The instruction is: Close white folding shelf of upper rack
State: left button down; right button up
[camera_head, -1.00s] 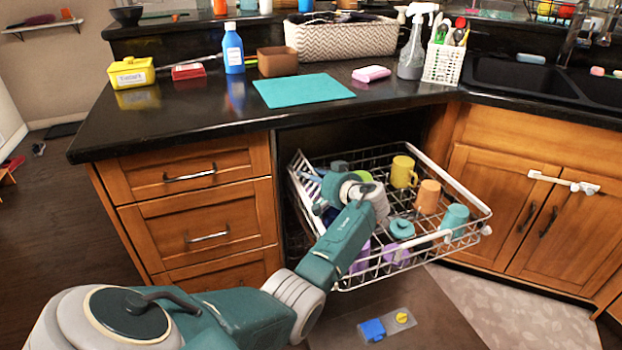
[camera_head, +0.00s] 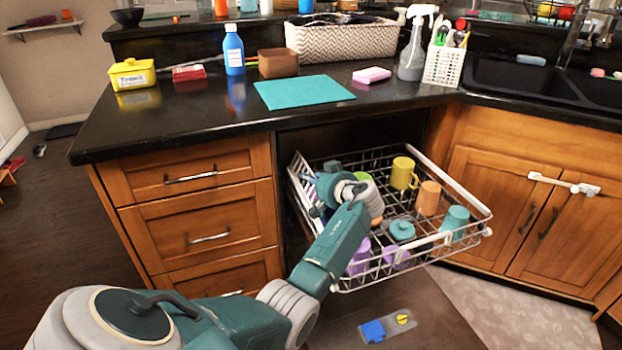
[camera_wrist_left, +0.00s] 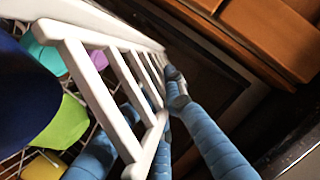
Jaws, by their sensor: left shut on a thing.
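The upper rack (camera_head: 462,184) is pulled out from under the counter. Its white folding shelf (camera_head: 297,168) is at the rack's left side in the head view, looks steeply tilted, and is partly hidden by my arm. The shelf's slats (camera_wrist_left: 104,88) fill the middle of the left wrist view. My left gripper (camera_head: 317,192) is at the shelf. In the left wrist view its blue fingers (camera_wrist_left: 165,97) lie on both sides of the slatted shelf, shut on it. The fingertips are hard to make out in the head view. My right gripper is not in view.
The rack holds a yellow mug (camera_head: 402,173), an orange cup (camera_head: 428,198), a teal cup (camera_head: 455,219) and purple cups (camera_head: 359,261). A lime-green item (camera_wrist_left: 62,122) is beside the shelf. The counter edge is above the rack, with drawers (camera_head: 203,205) to its left.

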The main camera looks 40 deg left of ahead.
pick_arm(q)
jog(key=shift+s+a+r+n+t, duration=0.1)
jog(key=shift+s+n+t, duration=0.2)
jog(key=shift+n+t, duration=0.15)
jog(key=shift+s+a+n+t+h, duration=0.1)
jog(key=shift+s+n+t+h, duration=0.15)
jog(key=shift+n+h, duration=0.25)
jog(key=shift+s+a+r+n+b, duration=0.15)
jog(key=shift+s+n+b, duration=0.15)
jog(key=shift+n, duration=0.25)
jog(key=shift+n+t+h, duration=0.3)
jog(key=shift+t, duration=0.1)
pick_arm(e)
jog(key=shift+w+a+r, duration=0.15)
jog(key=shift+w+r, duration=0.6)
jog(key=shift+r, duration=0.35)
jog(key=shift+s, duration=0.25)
pick_arm(q)
jog(key=c, duration=1.8)
grip_release()
jog(key=v, duration=1.2)
jog(key=shift+s, duration=0.1)
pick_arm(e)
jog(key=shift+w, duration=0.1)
